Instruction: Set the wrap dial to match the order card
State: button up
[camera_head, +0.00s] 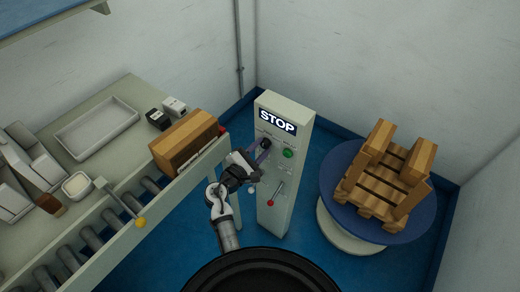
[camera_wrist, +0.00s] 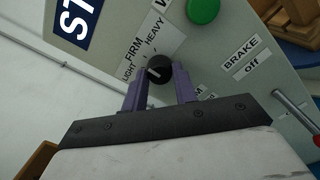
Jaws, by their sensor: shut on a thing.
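The wrap dial (camera_wrist: 158,69) is a round black knob with a pale pointer line, on the grey control panel (camera_head: 289,205). In the wrist view the labels LIGHT, FIRM and HEAVY fan around it. The pointer line lies toward the lower left of the knob, on the LIGHT side; the exact setting is hard to tell. My gripper (camera_wrist: 160,88) is shut on the dial, its purple fingers on either side. In the head view my gripper (camera_head: 262,157) reaches the panel's front from the left. I cannot make out an order card.
The panel carries a STOP sign (camera_head: 278,122), a green button (camera_head: 288,153) and a red-tipped brake lever (camera_head: 275,193) marked off. A blue turntable (camera_head: 334,202) with a wooden pallet (camera_head: 372,196) stands right. A roller conveyor (camera_head: 70,257) and a wooden box (camera_head: 187,143) are left.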

jog(key=m+b, duration=0.4)
jog(key=b, duration=0.1)
jog(key=shift+f+m, duration=0.25)
jog(key=shift+m, duration=0.15)
jog(key=shift+r+m+b, duration=0.15)
jog(key=shift+m+b, duration=1.2)
jog(key=shift+m, duration=0.05)
jog(key=shift+r, duration=0.1)
jog(key=o, duration=1)
jog(key=b+v, duration=0.2)
jog(key=v, duration=1.1)
jog(key=shift+s+a+b, duration=0.25)
jog(key=shift+s+b, duration=0.1)
jog(key=shift+b, duration=0.05)
